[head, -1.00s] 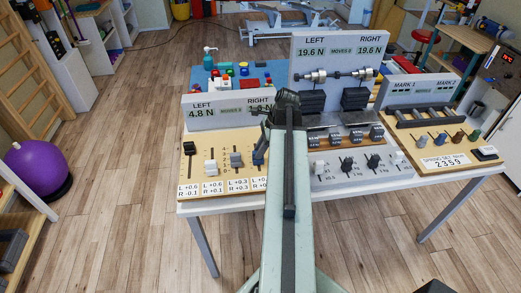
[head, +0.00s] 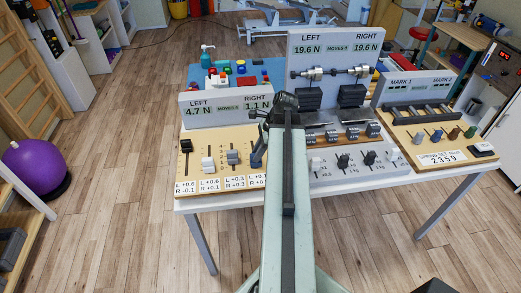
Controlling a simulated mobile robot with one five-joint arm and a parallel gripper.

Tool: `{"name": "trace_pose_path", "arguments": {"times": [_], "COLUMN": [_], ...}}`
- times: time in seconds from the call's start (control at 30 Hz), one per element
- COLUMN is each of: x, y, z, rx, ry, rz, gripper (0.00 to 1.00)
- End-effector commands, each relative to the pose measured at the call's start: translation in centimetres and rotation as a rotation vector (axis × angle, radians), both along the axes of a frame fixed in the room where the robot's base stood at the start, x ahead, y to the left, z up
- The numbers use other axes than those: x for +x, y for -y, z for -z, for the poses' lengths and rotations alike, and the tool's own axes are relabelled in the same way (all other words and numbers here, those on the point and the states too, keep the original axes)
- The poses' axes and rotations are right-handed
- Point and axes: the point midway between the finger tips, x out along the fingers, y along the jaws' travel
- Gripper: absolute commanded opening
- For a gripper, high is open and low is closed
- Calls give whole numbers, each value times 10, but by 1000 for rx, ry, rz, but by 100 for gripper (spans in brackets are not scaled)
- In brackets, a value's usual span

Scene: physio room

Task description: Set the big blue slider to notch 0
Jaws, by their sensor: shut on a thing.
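The big blue slider (head: 257,156) is the rightmost of the sliders on the wooden panel at the left of the table, partly hidden by my arm. My gripper (head: 265,117) is at the far end of my arm, over the top of this slider, and is shut on it. The fingertips are small and dark, so the contact is hard to see. The notch scale beside the blue slider is mostly hidden, and I cannot read its notch. The display (head: 226,105) behind reads left 4.7 N and right 1.1 N.
Black (head: 186,146), white (head: 207,163) and grey (head: 233,158) sliders stand left of the blue one. A weight panel (head: 335,45) reading 19.6 N on both sides stands to the right, with a spring panel (head: 418,86) beyond. A purple ball (head: 36,168) lies on the floor.

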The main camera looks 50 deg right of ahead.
Motion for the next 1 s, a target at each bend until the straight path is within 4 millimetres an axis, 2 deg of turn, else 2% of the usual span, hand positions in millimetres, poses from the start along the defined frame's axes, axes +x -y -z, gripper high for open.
{"name": "trace_pose_path", "arguments": {"times": [0.17, 0.2, 0.27, 0.3, 0.67, 0.77, 1.0], "x": [-5, -6, -5, -5, -5, -7, -17], "y": [-3, -3, -3, -2, 0, 2, 14], "z": [1, 1, 1, 1, -4, -15, -57], "rx": [8, 8, 7, 6, 5, 5, 6], "ry": [-19, -19, -18, -17, -13, -12, -14], "rz": [-4, -4, -3, -3, -2, -1, -2], "gripper": [0, 23, 39, 42, 42, 42, 42]}}
